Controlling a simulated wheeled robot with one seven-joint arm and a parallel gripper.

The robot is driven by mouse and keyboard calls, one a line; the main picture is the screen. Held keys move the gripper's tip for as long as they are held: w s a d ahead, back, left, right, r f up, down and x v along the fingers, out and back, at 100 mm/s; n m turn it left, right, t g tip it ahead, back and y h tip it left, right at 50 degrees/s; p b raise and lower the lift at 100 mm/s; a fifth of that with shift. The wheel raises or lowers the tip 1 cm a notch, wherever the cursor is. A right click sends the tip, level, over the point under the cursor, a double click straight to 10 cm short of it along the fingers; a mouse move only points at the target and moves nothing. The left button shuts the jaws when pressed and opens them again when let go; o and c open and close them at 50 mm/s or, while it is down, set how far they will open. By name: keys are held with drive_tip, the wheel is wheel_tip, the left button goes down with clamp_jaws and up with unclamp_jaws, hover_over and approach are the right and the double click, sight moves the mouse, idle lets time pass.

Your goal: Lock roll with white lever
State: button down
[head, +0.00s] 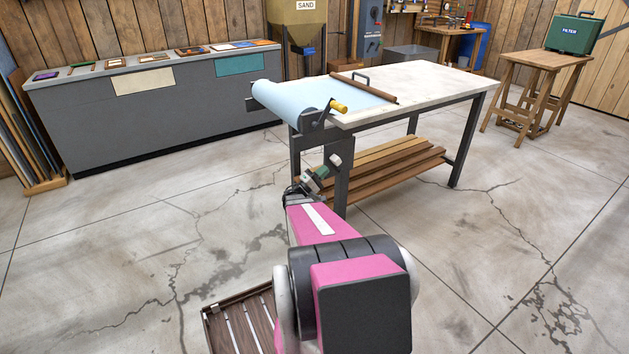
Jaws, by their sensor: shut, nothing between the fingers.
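A light blue roll (285,98) sits in dark brackets at the left end of the workbench (440,80). Its sheet runs onto the bench top under a brown wooden bar (365,90) with a dark handle. A yellow knob (339,107) sticks out at the roll's near end. A small whitish piece (335,159) shows below the roll, before the bench's dark end frame; I cannot tell whether it is the white lever. My gripper (322,173) is low beside this frame, below the roll, shut and empty. Its fingertips are small and unclear, and contact cannot be told.
A grey counter (150,110) with several small frames stands at the left. Wooden planks (400,160) lie on the bench's lower shelf. A green case (572,34) stands on a wooden table at the right. Floor at right is clear.

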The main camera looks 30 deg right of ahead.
sight(332, 160)
drive_tip(key=shift+x, duration=1.6)
drive_tip(key=shift+d+r+y, duration=0.35)
drive_tip(key=shift+r+y, duration=0.2)
drive_tip(key=shift+y, duration=0.05)
drive_tip(key=shift+d+r+y, duration=0.45)
drive_tip(key=shift+d+y, duration=0.1)
drive_tip(key=shift+y, duration=0.15)
drive_tip(key=shift+w+d+r+y, duration=0.15)
drive_tip(key=shift+d+r+y, duration=0.2)
drive_tip(key=shift+d, duration=0.45)
